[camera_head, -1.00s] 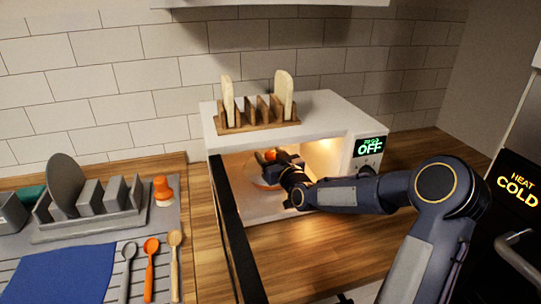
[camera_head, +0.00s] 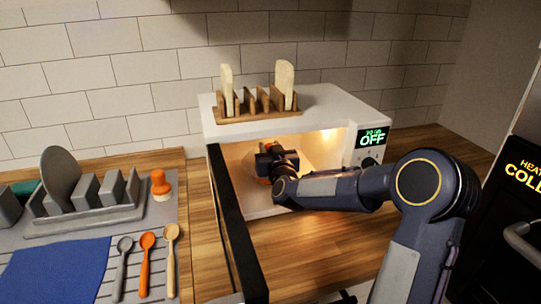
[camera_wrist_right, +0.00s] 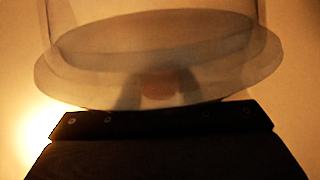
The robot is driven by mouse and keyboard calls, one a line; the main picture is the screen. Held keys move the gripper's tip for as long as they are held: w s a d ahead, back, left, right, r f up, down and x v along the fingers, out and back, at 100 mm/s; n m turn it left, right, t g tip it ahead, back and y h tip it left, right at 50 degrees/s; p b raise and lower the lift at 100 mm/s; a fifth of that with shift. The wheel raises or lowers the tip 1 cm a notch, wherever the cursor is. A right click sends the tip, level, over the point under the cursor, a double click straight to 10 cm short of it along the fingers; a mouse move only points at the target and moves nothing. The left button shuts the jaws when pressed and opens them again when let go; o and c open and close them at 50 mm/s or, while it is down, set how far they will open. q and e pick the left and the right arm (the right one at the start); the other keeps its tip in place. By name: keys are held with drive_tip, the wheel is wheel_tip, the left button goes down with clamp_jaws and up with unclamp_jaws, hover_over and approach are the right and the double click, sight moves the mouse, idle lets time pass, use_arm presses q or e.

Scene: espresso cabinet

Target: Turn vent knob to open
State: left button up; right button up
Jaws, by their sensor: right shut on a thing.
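The vent knob (camera_wrist_right: 158,83) shows as a blurred reddish patch in the right wrist view, seen through a translucent domed cover (camera_wrist_right: 60,78). The cover is inside the white microwave (camera_head: 318,99), whose door (camera_head: 232,215) stands open. My right gripper (camera_head: 274,156) reaches into the lit cavity and is shut at the knob. Its dark body fills the bottom of the right wrist view. In the head view the gripper hides most of the cover and knob; a little orange shows above it. The knob's turned position cannot be read. My left gripper is out of view.
A wooden rack (camera_head: 262,110) with toast stands on the microwave. Its display (camera_head: 371,138) reads OFF. To the left are a grey dish rack (camera_head: 88,215), an orange-topped brush (camera_head: 160,185), several spoons and a blue cloth (camera_head: 55,270).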

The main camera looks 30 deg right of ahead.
drive_tip(key=shift+a+r+m+g+h, duration=0.15)
drive_tip(key=shift+m+g+h, duration=0.15)
drive_tip(key=shift+m+h, duration=0.45)
drive_tip(key=shift+h+p, duration=0.3)
drive_tip(key=shift+h, duration=0.25)
drive_tip(key=o, duration=1)
drive_tip(key=shift+b+v, duration=0.7)
drive_tip(key=shift+v, duration=3.2)
